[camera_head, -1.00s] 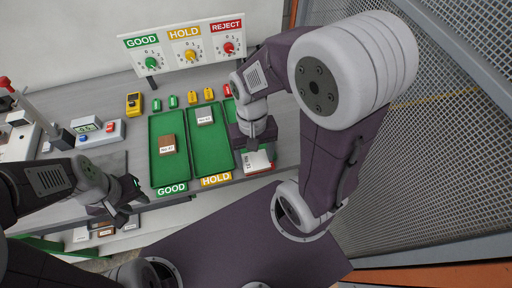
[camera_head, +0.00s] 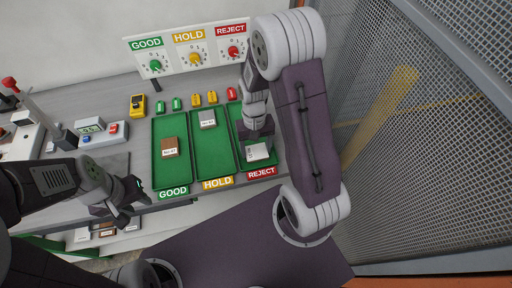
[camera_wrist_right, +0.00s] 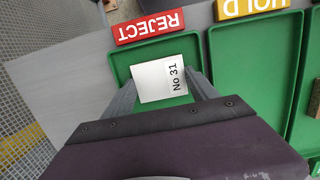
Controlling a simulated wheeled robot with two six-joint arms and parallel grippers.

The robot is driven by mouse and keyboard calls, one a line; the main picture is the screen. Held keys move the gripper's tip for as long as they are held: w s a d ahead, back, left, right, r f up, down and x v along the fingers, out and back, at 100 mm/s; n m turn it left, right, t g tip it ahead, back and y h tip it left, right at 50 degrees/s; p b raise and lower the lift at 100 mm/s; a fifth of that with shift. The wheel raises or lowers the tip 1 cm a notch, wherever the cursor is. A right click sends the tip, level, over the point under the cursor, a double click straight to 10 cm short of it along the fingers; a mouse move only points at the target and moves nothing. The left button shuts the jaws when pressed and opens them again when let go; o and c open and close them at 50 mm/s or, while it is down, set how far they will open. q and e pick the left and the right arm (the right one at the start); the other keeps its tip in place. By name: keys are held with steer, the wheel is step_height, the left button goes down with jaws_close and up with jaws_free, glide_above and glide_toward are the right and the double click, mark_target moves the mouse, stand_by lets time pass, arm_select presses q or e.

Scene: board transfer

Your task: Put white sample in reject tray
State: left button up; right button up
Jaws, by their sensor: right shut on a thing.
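I cannot tell whether the sample touches the tray floor. My left gripper (camera_head: 136,190) is at the left, over the bench's front edge and away from the trays; its finger gap is unclear.
The hold tray (camera_head: 212,150) holds a grey sample (camera_head: 207,119). The good tray (camera_head: 171,185) holds a brown sample (camera_head: 169,146). Dial signs (camera_head: 190,52) stand behind, with small coloured tags before them. A mesh fence (camera_head: 420,150) is at the right.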

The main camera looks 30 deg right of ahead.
mark_target(255, 146)
steer(key=shift+s, duration=0.1)
steer(key=shift+f, duration=0.15)
steer(key=o, duration=1.5)
step_height(255, 146, up, 12)
steer(key=w, duration=0.2)
steer(key=s+a+f+n+t, duration=0.2)
steer(key=s+f+t, duration=0.1)
steer(key=s, duration=0.3)
steer(key=shift+s+a+f+p, duration=0.15)
steer(key=shift+f+p, duration=0.1)
steer(key=shift+p, duration=0.05)
